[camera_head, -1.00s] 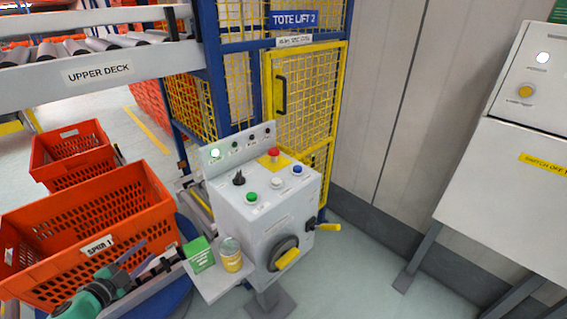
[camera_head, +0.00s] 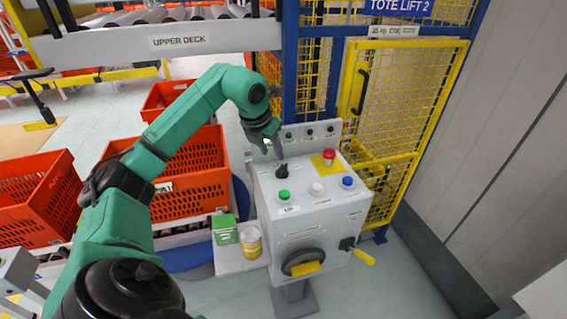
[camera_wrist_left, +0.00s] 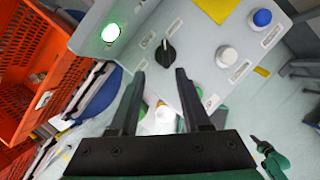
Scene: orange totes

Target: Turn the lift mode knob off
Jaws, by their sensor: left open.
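The black lift mode knob (camera_head: 282,171) stands on the sloped top of the grey control box (camera_head: 268,205), at its left. In the left wrist view the knob (camera_wrist_left: 167,51) shows a white pointer line toward the top of the picture. My left gripper (camera_head: 272,142) is just above and behind the knob in the head view. In the left wrist view its two dark fingers (camera_wrist_left: 160,74) are apart, with the knob just beyond their tips and nothing between them. I cannot tell whether they touch it.
Green (camera_head: 284,196), white (camera_head: 317,188) and blue (camera_head: 347,181) buttons and a red stop button (camera_head: 329,156) sit near the knob. A lit lamp (camera_wrist_left: 111,32) is on the upright strip. A handwheel (camera_head: 303,262) is on the box front. A green carton (camera_head: 224,230) and jar (camera_head: 250,241) stand beside the box.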

